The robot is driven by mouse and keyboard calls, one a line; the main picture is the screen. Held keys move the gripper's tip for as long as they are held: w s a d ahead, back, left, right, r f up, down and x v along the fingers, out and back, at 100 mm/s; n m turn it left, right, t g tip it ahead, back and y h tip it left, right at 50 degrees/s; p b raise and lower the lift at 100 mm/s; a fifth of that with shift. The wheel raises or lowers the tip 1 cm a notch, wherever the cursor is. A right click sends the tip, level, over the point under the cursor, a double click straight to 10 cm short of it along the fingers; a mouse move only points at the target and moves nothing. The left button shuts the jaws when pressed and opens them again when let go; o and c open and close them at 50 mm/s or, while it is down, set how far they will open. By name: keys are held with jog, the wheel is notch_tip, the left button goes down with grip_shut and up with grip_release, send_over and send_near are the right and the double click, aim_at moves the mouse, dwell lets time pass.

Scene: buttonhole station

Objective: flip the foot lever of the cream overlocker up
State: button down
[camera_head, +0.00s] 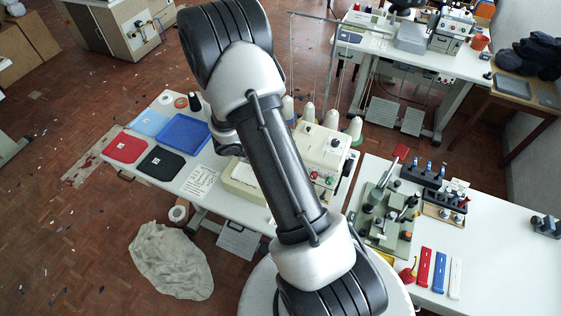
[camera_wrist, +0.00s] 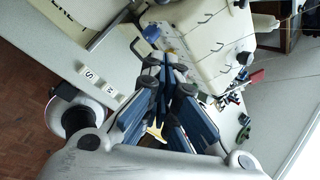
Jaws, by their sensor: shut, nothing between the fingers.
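The cream overlocker (camera_head: 322,150) stands on the white table in the head view, partly hidden behind my arm. It has red and green buttons on its front and thread cones behind it. In the wrist view its cream body (camera_wrist: 205,35) fills the top middle, beyond my fingers. My gripper (camera_wrist: 165,66) is shut and empty, its fingertips in front of the machine's needle and foot area. Whether they touch it I cannot tell. The foot lever cannot be made out; the fingers cover much of that area. In the head view the gripper is hidden behind my arm.
A blue tray (camera_head: 183,134) and red, black and light-blue cloth pieces lie left of the machine. A green-grey machine (camera_head: 385,218) and small tools stand on the right table (camera_head: 490,230). A cloth-covered heap (camera_head: 170,262) is on the floor. A second machine stands at the back.

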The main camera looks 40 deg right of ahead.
jog(key=r, duration=0.1)
jog(key=a+r, duration=0.1)
jog(key=w+r, duration=0.1)
jog(key=r, duration=0.1)
jog(key=shift+a+p, duration=0.2)
jog(key=shift+p, duration=0.1)
